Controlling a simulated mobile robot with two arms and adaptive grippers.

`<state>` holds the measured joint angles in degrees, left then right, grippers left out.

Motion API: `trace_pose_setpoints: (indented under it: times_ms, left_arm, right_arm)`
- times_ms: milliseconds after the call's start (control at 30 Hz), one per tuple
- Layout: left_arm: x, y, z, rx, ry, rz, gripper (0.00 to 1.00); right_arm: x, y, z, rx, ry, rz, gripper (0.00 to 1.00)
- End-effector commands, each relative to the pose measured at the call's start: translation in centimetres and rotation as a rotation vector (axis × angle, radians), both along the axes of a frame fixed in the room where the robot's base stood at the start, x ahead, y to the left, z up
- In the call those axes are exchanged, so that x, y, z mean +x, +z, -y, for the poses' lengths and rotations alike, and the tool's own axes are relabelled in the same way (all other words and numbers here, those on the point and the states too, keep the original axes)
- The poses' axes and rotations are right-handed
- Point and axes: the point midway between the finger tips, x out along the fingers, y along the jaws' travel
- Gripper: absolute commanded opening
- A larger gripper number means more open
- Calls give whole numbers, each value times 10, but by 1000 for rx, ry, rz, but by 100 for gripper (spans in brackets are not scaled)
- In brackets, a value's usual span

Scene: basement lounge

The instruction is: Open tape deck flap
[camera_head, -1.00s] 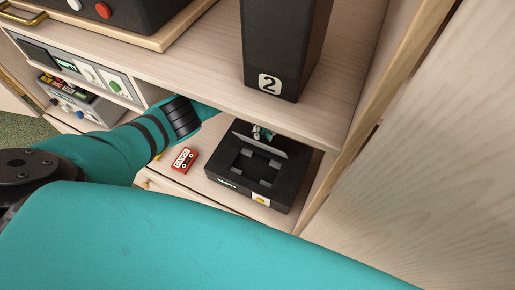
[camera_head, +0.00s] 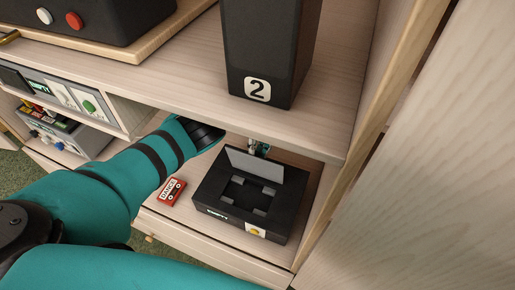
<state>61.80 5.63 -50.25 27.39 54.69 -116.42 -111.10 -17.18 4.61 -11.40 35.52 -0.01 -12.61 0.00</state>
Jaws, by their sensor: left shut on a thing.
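The black tape deck (camera_head: 225,212) stands on the lower shelf, under the upper board. Its grey flap (camera_head: 255,164) is raised and stands tilted up at the back of the deck's open well. My left gripper (camera_head: 258,148) is behind the flap's top edge, partly hidden by the flap and the shelf above; it is shut at the flap. My left arm reaches in from the left under the upper shelf. My right gripper is not in view.
A red cassette (camera_head: 172,191) lies on the shelf left of the deck. A black speaker marked 2 (camera_head: 268,50) stands on the upper shelf (camera_head: 180,85) above. A wooden side panel (camera_head: 430,160) closes the right. Grey equipment (camera_head: 75,95) stands at the left.

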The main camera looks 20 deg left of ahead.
Motion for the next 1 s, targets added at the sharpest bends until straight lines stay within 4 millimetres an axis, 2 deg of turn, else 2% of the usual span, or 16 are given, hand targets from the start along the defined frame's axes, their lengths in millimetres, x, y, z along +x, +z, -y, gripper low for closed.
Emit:
trace_pose_setpoints:
  times_ms: [33, 167, 200, 333, 1000]
  left_arm:
    - [-3, -15, 2, -3, 4, 6, 0]
    - [-3, -15, 2, -3, 4, 6, 0]
    - [-3, -15, 2, -4, 4, 7, 25]
    - [-3, -15, 1, -3, 4, 6, 42]
    - [-1, -11, 1, -4, 5, 9, 43]
  right_arm:
    - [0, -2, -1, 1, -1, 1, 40]
    - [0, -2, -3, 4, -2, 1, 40]
    - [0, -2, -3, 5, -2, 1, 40]
    - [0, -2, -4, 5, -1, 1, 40]
    - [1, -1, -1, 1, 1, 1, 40]
